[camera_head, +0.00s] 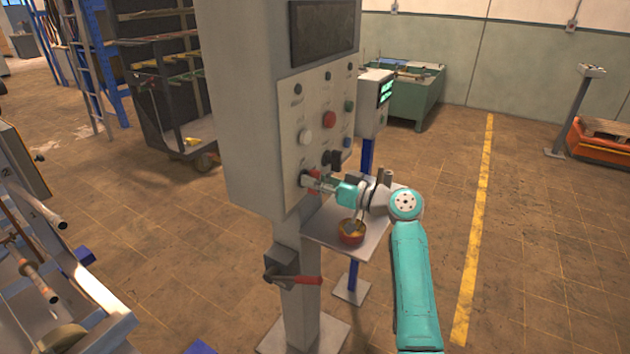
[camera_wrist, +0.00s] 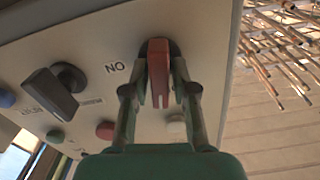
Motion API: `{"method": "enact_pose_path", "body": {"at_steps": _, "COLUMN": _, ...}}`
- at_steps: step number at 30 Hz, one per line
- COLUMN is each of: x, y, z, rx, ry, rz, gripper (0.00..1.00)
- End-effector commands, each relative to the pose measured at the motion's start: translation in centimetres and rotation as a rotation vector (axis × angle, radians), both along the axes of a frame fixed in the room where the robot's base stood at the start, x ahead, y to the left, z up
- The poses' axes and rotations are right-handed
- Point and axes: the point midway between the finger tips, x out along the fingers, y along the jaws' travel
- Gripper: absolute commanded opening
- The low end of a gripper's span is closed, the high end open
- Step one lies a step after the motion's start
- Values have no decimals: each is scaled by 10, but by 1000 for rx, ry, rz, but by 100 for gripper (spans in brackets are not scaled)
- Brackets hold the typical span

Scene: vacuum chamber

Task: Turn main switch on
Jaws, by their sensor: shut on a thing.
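The grey control panel (camera_head: 318,120) faces right in the head view. A red switch handle (camera_wrist: 158,70) on a dark round base shows in the wrist view, next to a label that reads ON upside down. The handle points along the picture's vertical there. In the head view the red switch (camera_head: 311,177) is low on the panel, partly hidden by my gripper (camera_head: 327,186). My gripper (camera_wrist: 160,92) is shut on the red handle, one finger on each side of it.
A black knob (camera_wrist: 55,90) sits beside the red switch, with several round buttons nearby. A tray (camera_head: 330,228) with a bowl (camera_head: 351,233) lies under my wrist. A red-handled lever (camera_head: 296,281) juts from the post.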

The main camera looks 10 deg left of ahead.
Motion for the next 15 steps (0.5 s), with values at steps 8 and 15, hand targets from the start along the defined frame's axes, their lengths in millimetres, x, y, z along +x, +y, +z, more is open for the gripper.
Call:
{"method": "enact_pose_path", "body": {"at_steps": 8, "x": 2, "y": -1, "z": -1, "rx": 86, "ry": 240, "rz": 0, "gripper": 0}}
{"method": "enact_pose_path", "body": {"at_steps": 15, "x": 3, "y": -1, "z": -2, "rx": 164, "ry": 455, "rz": -1, "gripper": 0}}
